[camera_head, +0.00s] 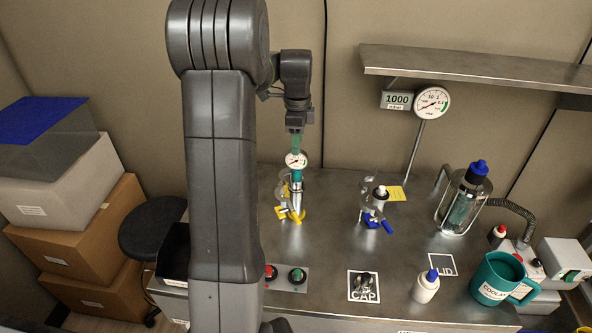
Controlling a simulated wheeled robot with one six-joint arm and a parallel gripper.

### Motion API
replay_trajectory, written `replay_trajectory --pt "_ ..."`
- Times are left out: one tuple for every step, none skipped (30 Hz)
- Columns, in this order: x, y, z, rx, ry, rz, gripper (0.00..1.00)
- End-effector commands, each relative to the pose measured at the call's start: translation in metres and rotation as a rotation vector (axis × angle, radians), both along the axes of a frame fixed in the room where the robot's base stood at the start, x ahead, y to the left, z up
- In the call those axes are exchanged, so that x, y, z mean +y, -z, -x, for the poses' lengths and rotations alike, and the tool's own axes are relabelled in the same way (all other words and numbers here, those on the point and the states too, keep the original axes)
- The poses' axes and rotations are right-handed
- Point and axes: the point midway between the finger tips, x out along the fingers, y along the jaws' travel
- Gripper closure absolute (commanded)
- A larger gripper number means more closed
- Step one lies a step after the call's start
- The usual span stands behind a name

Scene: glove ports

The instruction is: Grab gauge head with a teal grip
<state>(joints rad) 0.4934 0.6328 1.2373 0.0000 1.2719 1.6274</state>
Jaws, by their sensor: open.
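The gauge head (296,160) has a small round white dial with a teal grip (297,174) below it. It stands upright on a metal fitting with a yellow handle (292,213), left of centre on the steel bench. My gripper (295,147) points down right above the dial, seemingly in line with it. It is open and holds nothing that I can see. The fingertips are small and greenish here, and I cannot tell whether they touch the dial or stand in front of or behind it.
A second fitting with a blue handle (376,222) stands to the right. A large gauge (432,102) on a rod, a caged bottle (461,206), a white bottle (426,287) and a teal jug (496,278) are further right. A shelf (480,68) overhangs the back right.

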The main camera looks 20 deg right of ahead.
Motion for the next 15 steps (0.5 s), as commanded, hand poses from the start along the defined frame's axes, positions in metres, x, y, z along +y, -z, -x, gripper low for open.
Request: replay_trajectory --pt "0.000 0.007 0.001 0.003 0.000 -0.002 0.55" --pt "0.000 0.010 0.000 0.002 0.000 -0.001 0.55" --pt "0.000 0.012 0.000 0.001 0.000 -0.001 0.55" --pt "0.000 0.014 0.000 0.001 0.000 -0.001 0.55" --pt "0.000 0.016 0.000 0.001 0.000 -0.001 0.55" --pt "0.000 0.018 0.000 0.001 0.000 -0.001 0.55" --pt "0.001 0.020 0.000 0.001 0.000 -0.001 0.55" --pt "0.001 0.023 0.000 0.002 0.000 -0.001 0.55" --pt "0.001 0.028 0.001 0.003 0.000 -0.002 0.55" --pt "0.002 0.032 0.001 0.003 0.000 -0.002 0.55" --pt "0.002 0.036 0.001 0.003 0.000 -0.002 0.55" --pt "0.003 0.043 0.001 0.003 0.000 -0.002 0.55" --pt "0.003 0.048 0.001 0.004 0.000 -0.003 0.55" --pt "0.003 0.053 0.001 0.003 0.000 -0.002 0.55" --pt "0.003 0.058 0.001 0.003 0.000 -0.002 0.55"
